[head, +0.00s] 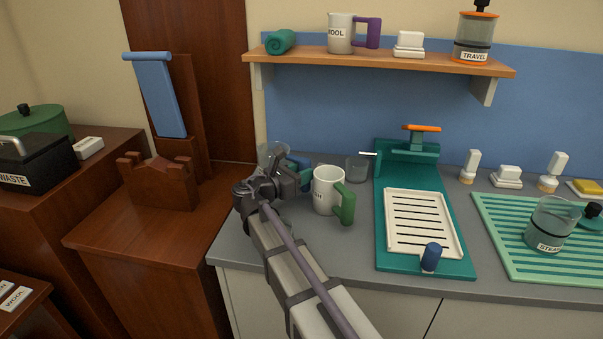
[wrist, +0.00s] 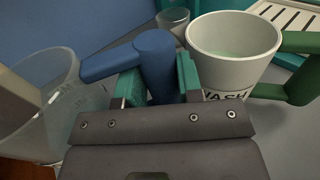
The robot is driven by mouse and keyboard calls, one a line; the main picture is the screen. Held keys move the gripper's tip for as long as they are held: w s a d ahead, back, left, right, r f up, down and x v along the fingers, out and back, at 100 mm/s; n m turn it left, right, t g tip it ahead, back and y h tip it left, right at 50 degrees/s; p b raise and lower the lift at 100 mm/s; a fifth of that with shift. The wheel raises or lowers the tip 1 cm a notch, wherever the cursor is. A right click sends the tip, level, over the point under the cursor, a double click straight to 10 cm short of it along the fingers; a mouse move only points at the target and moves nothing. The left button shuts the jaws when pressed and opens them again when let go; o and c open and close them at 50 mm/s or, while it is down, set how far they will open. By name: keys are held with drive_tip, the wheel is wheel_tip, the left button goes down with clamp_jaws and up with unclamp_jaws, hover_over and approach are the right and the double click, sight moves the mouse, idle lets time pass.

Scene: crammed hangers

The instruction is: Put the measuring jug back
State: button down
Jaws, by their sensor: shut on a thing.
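The measuring jug is a clear vessel (head: 270,152) with a blue handle (head: 300,163), at the back left of the grey counter (head: 335,262). In the wrist view its clear body (wrist: 62,105) is at the left and its blue handle (wrist: 155,65) is in the middle. My gripper (head: 290,181) is shut on the handle; in the wrist view its teal-lined fingers (wrist: 157,88) stand on either side of it. My arm hides the jug's lower part, so I cannot tell whether it touches the counter.
A white WASH mug (head: 326,190) with a green handle stands close right of my gripper. A small clear cup (head: 357,168) is behind it. A teal press with a slotted tray (head: 420,224) is further right. The shelf (head: 380,61) overhead holds a WOOL jug (head: 341,33) and TRAVEL jar (head: 473,40).

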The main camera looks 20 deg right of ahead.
drive_tip(key=shift+f+b, duration=0.5)
drive_tip(key=shift+f, duration=0.05)
drive_tip(key=c, duration=0.7)
unclamp_jaws()
drive_tip(key=v, duration=1.1)
drive_tip(key=s+d+r+m+g+y+p, duration=0.5)
drive_tip(key=s+d+r+m+y+p, duration=0.5)
drive_tip(key=p, duration=1.1)
drive_tip(key=s+a+r+m+g+y+p, duration=0.2)
drive_tip(key=s+a+r+m+y+p, duration=0.35)
drive_tip(key=s+m+p, duration=0.5)
drive_tip(key=shift+m+y, duration=0.55)
drive_tip(key=shift+m, duration=0.4)
drive_tip(key=f+b, duration=0.2)
drive_tip(key=w+f+b, duration=0.1)
drive_tip(key=f+b, duration=0.1)
drive_tip(key=f, duration=0.1)
drive_tip(key=shift+w+f, duration=0.15)
